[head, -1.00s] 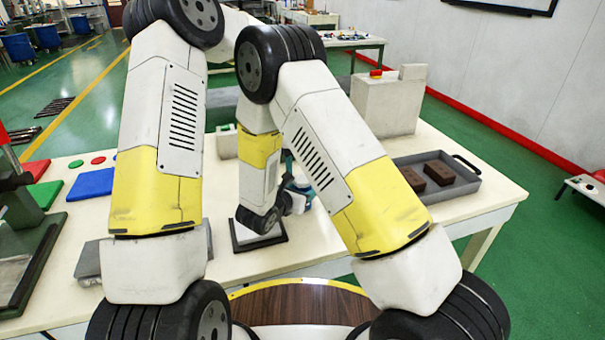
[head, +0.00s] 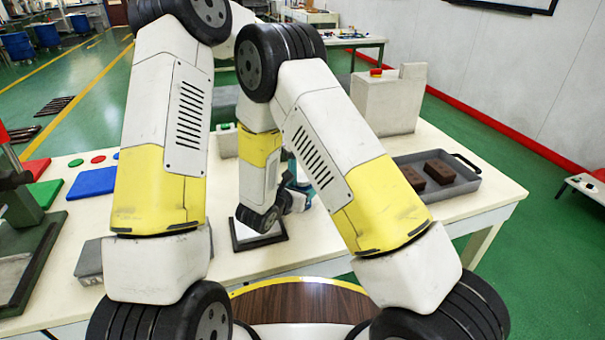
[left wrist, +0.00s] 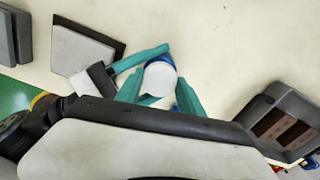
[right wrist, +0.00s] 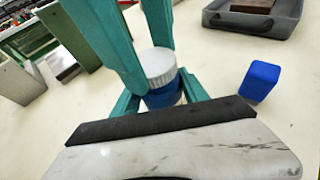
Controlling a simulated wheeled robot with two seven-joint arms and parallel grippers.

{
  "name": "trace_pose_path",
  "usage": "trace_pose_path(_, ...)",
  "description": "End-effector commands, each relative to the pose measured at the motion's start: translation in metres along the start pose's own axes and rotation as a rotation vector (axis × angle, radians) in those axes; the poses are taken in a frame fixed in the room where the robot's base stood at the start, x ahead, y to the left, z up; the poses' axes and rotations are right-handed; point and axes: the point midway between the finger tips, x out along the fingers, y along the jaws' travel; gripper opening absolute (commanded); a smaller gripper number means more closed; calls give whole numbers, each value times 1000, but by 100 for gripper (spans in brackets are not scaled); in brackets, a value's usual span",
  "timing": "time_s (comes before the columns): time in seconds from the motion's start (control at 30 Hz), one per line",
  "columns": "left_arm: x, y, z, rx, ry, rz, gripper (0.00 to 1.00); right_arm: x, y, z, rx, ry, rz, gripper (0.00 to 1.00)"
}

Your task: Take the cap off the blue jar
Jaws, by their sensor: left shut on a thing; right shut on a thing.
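The blue jar (right wrist: 165,97) stands on the table, and its white ribbed cap (right wrist: 160,66) sits right above the blue body with no gap that I can see. In the left wrist view the cap (left wrist: 160,76) shows from above with a blue edge of the jar (left wrist: 160,57) behind it. My left gripper (left wrist: 161,82) is shut on the cap, its teal fingers on either side. My right gripper (right wrist: 162,92) is shut on the blue body lower down. In the head view my right arm hides the jar and most of both grippers.
A blue block (right wrist: 260,81) stands close beside the jar. A grey tray (head: 455,190) with brown blocks is at the table's right, and a grey box with a red button (head: 390,103) stands behind. A dark-edged plate (head: 262,236) lies near the front. Coloured pads (head: 93,181) are at left.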

Motion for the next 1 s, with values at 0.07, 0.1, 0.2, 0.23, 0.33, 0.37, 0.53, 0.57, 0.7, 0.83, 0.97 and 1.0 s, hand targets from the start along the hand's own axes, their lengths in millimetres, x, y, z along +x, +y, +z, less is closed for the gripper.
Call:
trace_pose_path(0.07, 0, 0, 0, 1, -1, -1, 0, 0, 0, 0, 0, -1, 0, 0)
trace_pose_path(0.1, 0, 0, 0, 1, -1, -1, 0, 0, 0, 0, 0, -1, 1, 0)
trace_pose_path(0.2, 0, 0, 0, 2, -1, -1, 64, 0, 0, 0, 0, -1, 1, 0)
trace_pose_path(0.23, 0, 0, 0, 2, -1, -1, 67, 0, 0, 0, 0, -1, 1, 0)
trace_pose_path(0.33, 0, 0, 0, 3, 0, 0, 67, 0, 0, 0, 0, -1, 0, 0)
trace_pose_path(0.37, 0, 0, 0, 3, 0, 0, 67, 0, 0, 0, 0, -1, 0, 0)
trace_pose_path(0.53, -3, 0, 0, 3, -1, -1, 67, 0, 0, 0, 0, -1, 0, 0)
trace_pose_path(0.57, -5, 0, 0, 3, -1, -1, 67, 0, 0, 0, 0, -1, 0, 0)
trace_pose_path(0.7, -22, 0, 0, 2, -2, -3, 67, 0, 0, 0, 0, -1, 0, 0)
trace_pose_path(0.83, -39, 0, 1, 2, -2, -1, 67, 0, 0, 0, 0, -1, 0, 0)
trace_pose_path(0.97, -49, 0, 1, 18, -1, -1, 55, 0, 0, 0, 0, -1, 0, 0)
trace_pose_path(1.0, -54, 0, 1, 41, -2, -1, 55, 0, 0, 0, 0, -1, 0, 0)
